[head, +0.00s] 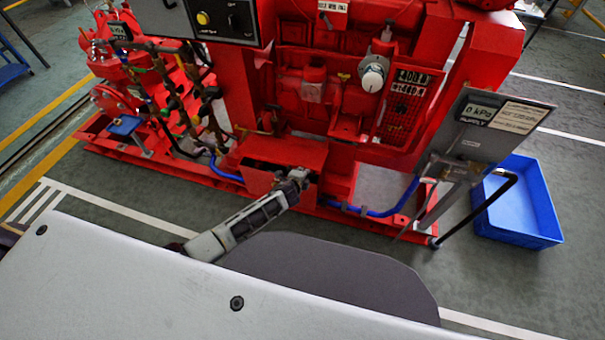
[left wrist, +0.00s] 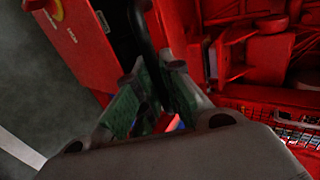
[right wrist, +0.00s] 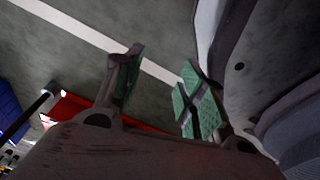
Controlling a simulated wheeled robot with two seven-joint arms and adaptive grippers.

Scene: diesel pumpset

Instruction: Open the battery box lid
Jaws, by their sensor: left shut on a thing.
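The red battery box (head: 257,182) sits low on the pumpset's base in the head view, with its flat red lid (head: 287,151) on top. My left gripper (head: 302,174) is at the box's right front corner. In the left wrist view its green-padded fingers (left wrist: 157,85) are close together around something, with a dark bar (left wrist: 143,30) at their tips. The exact grip spot is hidden, and I cannot tell whether the lid is raised. My right gripper (right wrist: 160,75) shows only in its wrist view, with its fingers apart and nothing between them.
The red engine (head: 320,85) rises behind the box. Blue hoses (head: 385,212) run low on both sides. A grey supply panel (head: 490,125) and a blue crate (head: 520,205) stand at the right. A control panel (head: 222,20) is above left. Floor is open at the left.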

